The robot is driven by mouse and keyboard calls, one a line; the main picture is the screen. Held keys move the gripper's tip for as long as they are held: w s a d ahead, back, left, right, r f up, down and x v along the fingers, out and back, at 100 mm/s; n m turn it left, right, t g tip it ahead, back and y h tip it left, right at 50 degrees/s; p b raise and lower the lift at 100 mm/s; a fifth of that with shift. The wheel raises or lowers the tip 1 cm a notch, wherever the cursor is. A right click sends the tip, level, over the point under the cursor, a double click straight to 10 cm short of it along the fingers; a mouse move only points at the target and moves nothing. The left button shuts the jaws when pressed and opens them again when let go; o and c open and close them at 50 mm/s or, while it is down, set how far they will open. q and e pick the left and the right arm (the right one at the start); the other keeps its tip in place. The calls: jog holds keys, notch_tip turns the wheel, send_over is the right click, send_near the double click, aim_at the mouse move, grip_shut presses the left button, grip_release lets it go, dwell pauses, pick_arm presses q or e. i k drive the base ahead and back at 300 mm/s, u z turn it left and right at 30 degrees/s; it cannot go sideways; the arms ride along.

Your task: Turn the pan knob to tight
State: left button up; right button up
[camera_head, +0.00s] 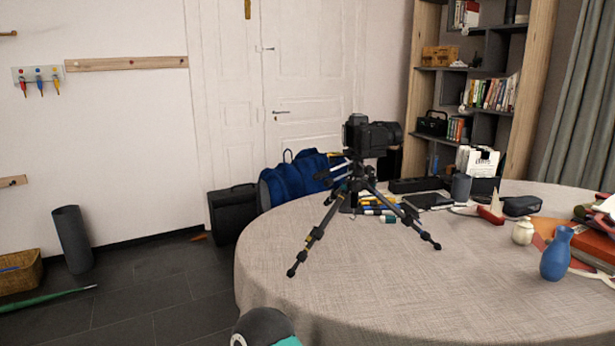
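A small black tripod (315,236) stands upright with its legs spread on the round cloth-covered table (400,295). A black camera (367,137) with its lens facing right is mounted on top. A thin handle (340,168) sticks out to the left below the camera. The pan knob is too small to make out at the tripod head. Neither of my grippers is in view. A dark rounded part with a teal patch, probably mine, shows at the bottom edge.
Books (590,247) lie at the right edge. The table's front left is clear. A blue bag (293,182) and black case (233,213) stand behind.

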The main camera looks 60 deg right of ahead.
aim_at(373, 179)
jog(key=u, duration=0.55)
jog(key=k, duration=1.6)
jog(key=z, duration=1.1)
jog(key=i, duration=0.65)
jog(key=z, duration=0.15)
